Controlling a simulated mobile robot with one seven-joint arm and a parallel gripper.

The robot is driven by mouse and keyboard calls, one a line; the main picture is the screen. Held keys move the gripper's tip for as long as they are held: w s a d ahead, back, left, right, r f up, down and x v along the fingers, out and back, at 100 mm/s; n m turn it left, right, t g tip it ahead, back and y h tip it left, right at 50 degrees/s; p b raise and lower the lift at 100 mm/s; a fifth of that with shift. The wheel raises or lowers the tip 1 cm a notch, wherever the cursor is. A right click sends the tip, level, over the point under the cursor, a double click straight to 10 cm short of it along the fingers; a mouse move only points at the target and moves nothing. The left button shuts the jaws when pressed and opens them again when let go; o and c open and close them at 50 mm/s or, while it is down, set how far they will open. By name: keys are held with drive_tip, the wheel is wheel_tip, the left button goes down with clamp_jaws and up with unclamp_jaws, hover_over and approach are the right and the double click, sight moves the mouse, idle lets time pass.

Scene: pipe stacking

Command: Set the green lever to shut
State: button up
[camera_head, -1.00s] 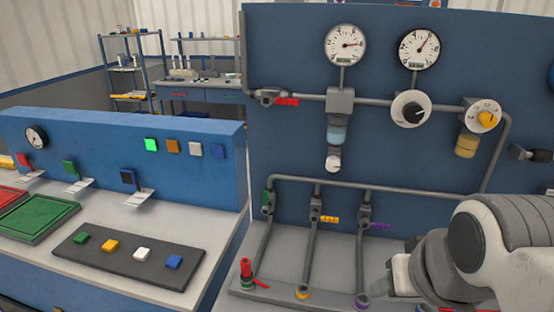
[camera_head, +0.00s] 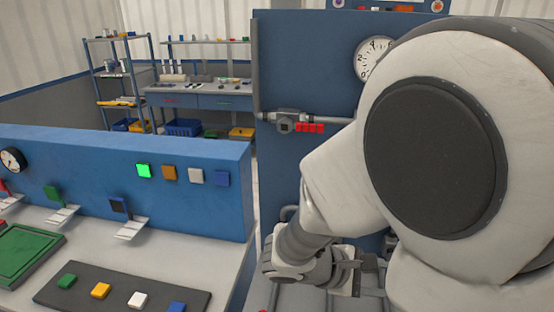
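The green lever on the pipe panel is not visible now; my arm covers that part of the blue panel (camera_head: 300,178). A second ago it showed upright on the leftmost of three lower pipe branches. My gripper (camera_head: 366,275) is low at the panel's lower part, pointing right, near the lower pipes. Its fingers are small and partly lost against the dark pipes, so I cannot tell whether they are open or hold anything. I cannot tell whether it touches the lever.
A valve with a red lever (camera_head: 309,127) sits on the upper pipe. A gauge (camera_head: 373,58) is partly covered by my arm. On the left are a blue console (camera_head: 90,165) and a dark button board (camera_head: 195,297). A shelf (camera_head: 118,75) and workbench stand behind.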

drive_tip(key=w+a+f+n+t+y+p, duration=0.1)
drive_tip(key=w+a+f+n+t+y, duration=0.4)
drive_tip(key=a+n+t, duration=0.45)
drive_tip(key=w+a+f+n+t+y, duration=0.3)
drive_tip(key=w+a+f+n+t, duration=0.25)
drive_tip(key=a+n, duration=0.65)
drive_tip(key=w+d, duration=0.1)
drive_tip(key=w, duration=0.4)
drive_tip(key=w+d+p, duration=0.1)
drive_tip(key=w, duration=0.5)
drive_tip(key=w+d, duration=0.1)
drive_tip(key=w, duration=0.5)
drive_tip(key=shift+w+d+r, duration=0.15)
drive_tip(key=shift+w+r, duration=0.05)
drive_tip(key=shift+r, duration=0.15)
clamp_jaws()
